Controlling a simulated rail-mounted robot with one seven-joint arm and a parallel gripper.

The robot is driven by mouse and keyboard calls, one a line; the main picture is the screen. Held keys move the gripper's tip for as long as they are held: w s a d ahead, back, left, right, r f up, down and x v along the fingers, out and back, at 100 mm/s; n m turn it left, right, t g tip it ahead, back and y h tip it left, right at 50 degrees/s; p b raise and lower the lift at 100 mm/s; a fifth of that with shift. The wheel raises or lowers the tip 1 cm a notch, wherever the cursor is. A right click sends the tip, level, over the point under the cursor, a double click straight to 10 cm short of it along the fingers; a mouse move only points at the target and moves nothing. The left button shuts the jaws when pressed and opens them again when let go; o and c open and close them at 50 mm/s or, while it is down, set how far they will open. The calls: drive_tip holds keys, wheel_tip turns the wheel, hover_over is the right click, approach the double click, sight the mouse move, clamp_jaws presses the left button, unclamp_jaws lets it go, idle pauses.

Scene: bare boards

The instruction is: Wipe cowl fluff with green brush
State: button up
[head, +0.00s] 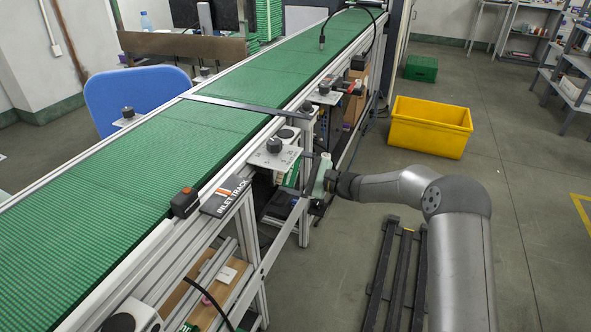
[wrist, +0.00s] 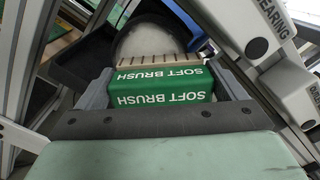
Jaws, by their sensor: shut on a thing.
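A green brush (wrist: 160,88) with white "SOFT BRUSH" lettering and pale bristle blocks along its far edge is in the wrist view. My gripper (wrist: 165,92) is shut on it, with a grey finger at each end. Beyond the bristles lies a rounded, pale grey surface, perhaps the cowl with fluff; I cannot tell fluff from cowl. I also cannot tell whether the bristles touch it.
The green conveyor belt (head: 140,170) runs along the left, with an "INLET TRACK" plate (head: 226,196) and a knobbed bracket (head: 273,155) on its edge. Grey "BEARING" housings (wrist: 258,45) sit close on the right of the wrist view. A yellow crate (head: 430,128) stands on open floor.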

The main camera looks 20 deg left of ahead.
sight(298, 163)
drive_tip(key=shift+s+a+b, duration=0.2)
drive_tip(key=shift+s+b, duration=0.15)
drive_tip(key=shift+s, duration=2.75)
drive_tip(key=shift+a+r, duration=0.1)
drive_tip(key=shift+r, duration=0.45)
drive_tip(key=shift+w+r, duration=0.15)
drive_tip(key=shift+w, duration=1.65)
drive_tip(key=shift+w+d, duration=0.25)
drive_tip(key=shift+w, duration=1.1)
drive_tip(key=shift+w+d, duration=0.2)
drive_tip(key=shift+w, duration=1.15)
drive_tip(key=shift+d, duration=0.1)
drive_tip(key=shift+s+d, duration=0.15)
drive_tip(key=shift+d, duration=1.35)
drive_tip(key=shift+s+d, duration=0.15)
drive_tip(key=shift+d, duration=1.3)
drive_tip(key=shift+d, duration=0.1)
drive_tip(key=shift+s+d, duration=0.15)
drive_tip(key=shift+d, duration=1.25)
